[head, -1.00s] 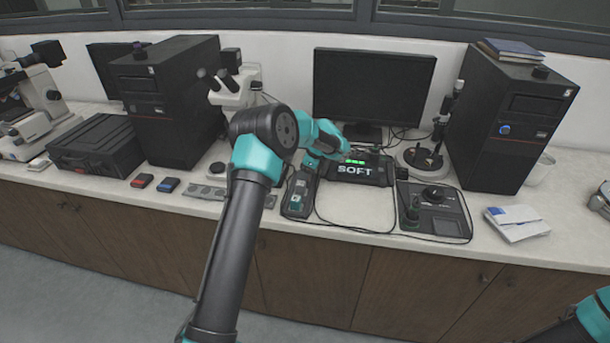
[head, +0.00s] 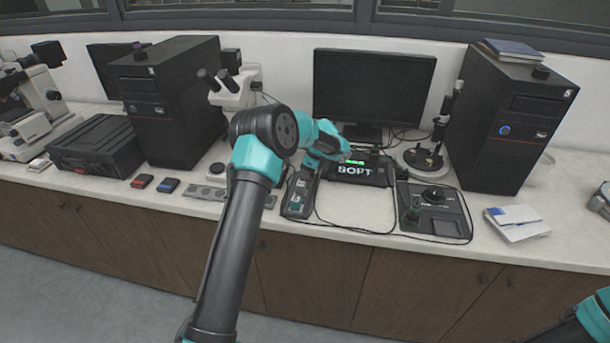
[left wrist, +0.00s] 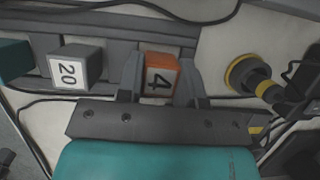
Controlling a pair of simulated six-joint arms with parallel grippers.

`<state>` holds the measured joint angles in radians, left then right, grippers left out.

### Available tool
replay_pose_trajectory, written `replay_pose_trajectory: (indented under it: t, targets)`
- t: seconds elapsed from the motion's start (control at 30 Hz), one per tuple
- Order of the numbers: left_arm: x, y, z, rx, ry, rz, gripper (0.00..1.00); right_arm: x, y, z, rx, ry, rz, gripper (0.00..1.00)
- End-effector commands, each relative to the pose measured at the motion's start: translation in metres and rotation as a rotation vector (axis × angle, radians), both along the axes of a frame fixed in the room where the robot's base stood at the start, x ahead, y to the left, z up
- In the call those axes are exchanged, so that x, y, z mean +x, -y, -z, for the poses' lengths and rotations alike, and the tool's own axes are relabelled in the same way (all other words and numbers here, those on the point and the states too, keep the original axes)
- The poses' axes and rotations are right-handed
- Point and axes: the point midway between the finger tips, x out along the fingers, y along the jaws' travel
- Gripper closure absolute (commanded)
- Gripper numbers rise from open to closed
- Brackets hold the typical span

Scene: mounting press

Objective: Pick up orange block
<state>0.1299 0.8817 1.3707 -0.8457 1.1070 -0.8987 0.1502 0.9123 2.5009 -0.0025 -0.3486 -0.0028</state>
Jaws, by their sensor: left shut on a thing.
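The orange block (left wrist: 160,78) with a black 4 on its pale face shows in the left wrist view. My left gripper (left wrist: 160,86) is shut on it, one finger on each side. The block sits at or just in front of a grey slotted holder (left wrist: 110,22); I cannot tell whether it is clear of its slot. In the head view my left gripper (head: 311,162) points down at the far end of the block holder (head: 290,211), and it hides the orange block. My right gripper is out of view.
A labelled black device (head: 358,173) and a control box with a knob (head: 440,225) stand to the right. Cables lie on the bench.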

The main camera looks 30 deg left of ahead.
Motion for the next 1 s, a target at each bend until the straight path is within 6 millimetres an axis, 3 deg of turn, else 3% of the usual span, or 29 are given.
replay_pose_trajectory:
  t: [0.27, 0.7, 1.0]
  targets:
    - [0.001, 0.000, -0.010, 0.001, 0.003, 0.000, 0.99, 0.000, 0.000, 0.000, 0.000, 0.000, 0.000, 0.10]
    - [0.001, 0.000, -0.081, 0.000, 0.004, 0.001, 0.99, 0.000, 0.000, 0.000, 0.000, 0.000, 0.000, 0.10]
    - [0.000, 0.000, -0.101, 0.000, 0.001, 0.000, 0.99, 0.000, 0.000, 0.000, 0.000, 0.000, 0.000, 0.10]
